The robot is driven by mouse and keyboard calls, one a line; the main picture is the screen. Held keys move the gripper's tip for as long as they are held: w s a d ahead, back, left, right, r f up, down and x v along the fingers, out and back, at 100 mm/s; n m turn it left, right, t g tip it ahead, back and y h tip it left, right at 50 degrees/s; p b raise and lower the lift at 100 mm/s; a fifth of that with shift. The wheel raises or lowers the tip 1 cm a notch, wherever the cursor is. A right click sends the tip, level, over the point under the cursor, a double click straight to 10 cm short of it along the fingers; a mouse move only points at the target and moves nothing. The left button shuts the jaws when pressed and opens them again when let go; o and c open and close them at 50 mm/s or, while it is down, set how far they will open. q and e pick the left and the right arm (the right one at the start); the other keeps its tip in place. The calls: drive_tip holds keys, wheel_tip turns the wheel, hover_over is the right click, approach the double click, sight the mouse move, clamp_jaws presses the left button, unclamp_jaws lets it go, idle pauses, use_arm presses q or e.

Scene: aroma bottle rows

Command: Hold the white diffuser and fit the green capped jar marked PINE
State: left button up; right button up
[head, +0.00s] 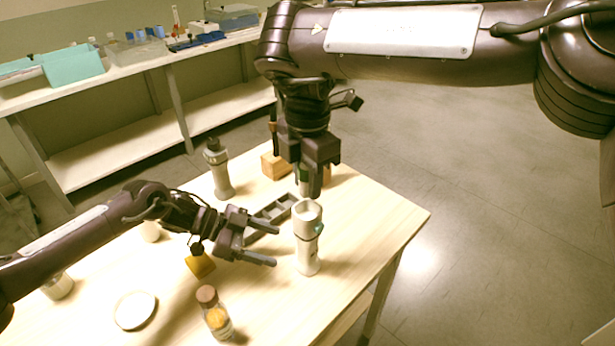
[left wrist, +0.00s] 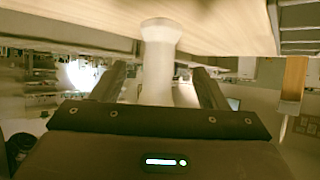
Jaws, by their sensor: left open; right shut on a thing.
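The white diffuser (head: 308,248) stands upright on the table with its open top up. It also shows in the left wrist view (left wrist: 158,65), between the two fingers in the picture. My left gripper (head: 274,241) is open, its fingertips pointing at the diffuser from the left, just short of it. My right gripper (head: 315,185) points down, behind and above the diffuser's top. It is shut on the green capped jar (head: 303,174), mostly hidden by the fingers; the PINE mark cannot be read.
A dark slotted tray (head: 270,212) lies behind my left gripper. A grey-topped bottle (head: 217,170), wooden blocks (head: 275,165), a brown-capped jar (head: 214,314) and a white dish (head: 135,310) stand around. The table's right side is clear.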

sight(302, 255)
use_arm(q)
drive_tip(key=x, duration=0.9)
drive_tip(key=shift+r, duration=0.1)
drive_tip(key=c, duration=0.7)
use_arm(e)
drive_tip(key=shift+f, duration=0.15)
drive_tip(key=shift+f, duration=1.25)
